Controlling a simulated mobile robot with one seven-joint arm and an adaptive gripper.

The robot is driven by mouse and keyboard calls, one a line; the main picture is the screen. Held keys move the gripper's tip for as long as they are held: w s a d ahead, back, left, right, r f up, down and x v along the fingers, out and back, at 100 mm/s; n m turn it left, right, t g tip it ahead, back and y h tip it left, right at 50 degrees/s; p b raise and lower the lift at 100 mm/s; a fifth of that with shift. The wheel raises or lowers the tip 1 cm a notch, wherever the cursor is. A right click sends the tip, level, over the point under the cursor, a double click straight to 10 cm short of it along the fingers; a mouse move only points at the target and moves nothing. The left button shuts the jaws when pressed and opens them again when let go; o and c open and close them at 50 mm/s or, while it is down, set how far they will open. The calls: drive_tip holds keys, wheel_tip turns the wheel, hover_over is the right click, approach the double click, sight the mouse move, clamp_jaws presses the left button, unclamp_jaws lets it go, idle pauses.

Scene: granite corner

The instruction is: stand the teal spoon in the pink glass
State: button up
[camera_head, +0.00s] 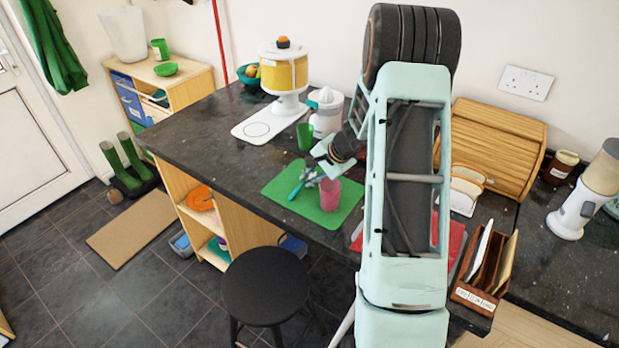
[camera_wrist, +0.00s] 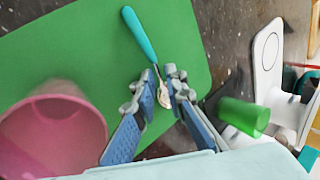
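The teal spoon (camera_head: 296,190) lies on the green mat (camera_head: 340,212), to the left of the pink glass. In the wrist view, the spoon's teal handle (camera_wrist: 139,34) points away from my gripper, and its metal bowl end lies between the fingers. My gripper (camera_head: 309,173) is low over the mat; in the wrist view, its fingertips (camera_wrist: 157,82) are apart, with a gap beside the spoon. The pink glass (camera_head: 330,194) stands upright on the mat; its open rim shows at the left of the wrist view (camera_wrist: 50,130).
A green cup (camera_head: 305,137) stands behind the mat and also shows in the wrist view (camera_wrist: 243,116). A juicer (camera_head: 326,112) and a yellow dispenser (camera_head: 285,77) stand farther back. A black stool (camera_head: 266,287) is in front of the counter. The counter left of the mat is clear.

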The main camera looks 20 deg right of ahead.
drive_tip(key=shift+r, duration=0.25)
drive_tip(key=v, duration=1.1)
drive_tip(key=shift+s+r+b, duration=0.2)
drive_tip(key=shift+r+b, duration=0.1)
drive_tip(key=shift+b, duration=0.05)
drive_tip(key=shift+d, duration=0.15)
